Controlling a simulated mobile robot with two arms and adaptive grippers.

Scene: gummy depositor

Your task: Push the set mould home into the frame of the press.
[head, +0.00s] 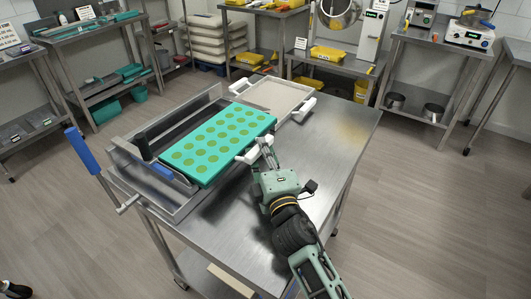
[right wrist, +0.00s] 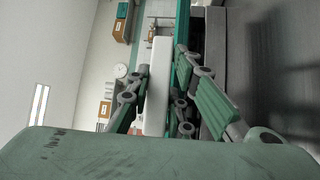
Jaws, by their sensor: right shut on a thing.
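The set mould (head: 217,143) is a teal slab with rows of olive-green round fillings. It lies over the metal frame of the press (head: 122,178), with its right end toward my right gripper. A white handle (head: 247,156) is at the mould's right end. My right gripper (head: 265,147) is shut on this handle; in the right wrist view the white handle (right wrist: 157,85) stands between the fingers, with a teal edge (right wrist: 183,22) beside it. How far the mould sits into the frame is hidden by the mould itself.
The press has a blue-gripped lever (head: 82,150) on its left and a dark bar across it. A pale tray with white handles (head: 283,88) lies behind the mould. The steel table (head: 325,130) is clear to the right. Shelves and other equipment stand farther back.

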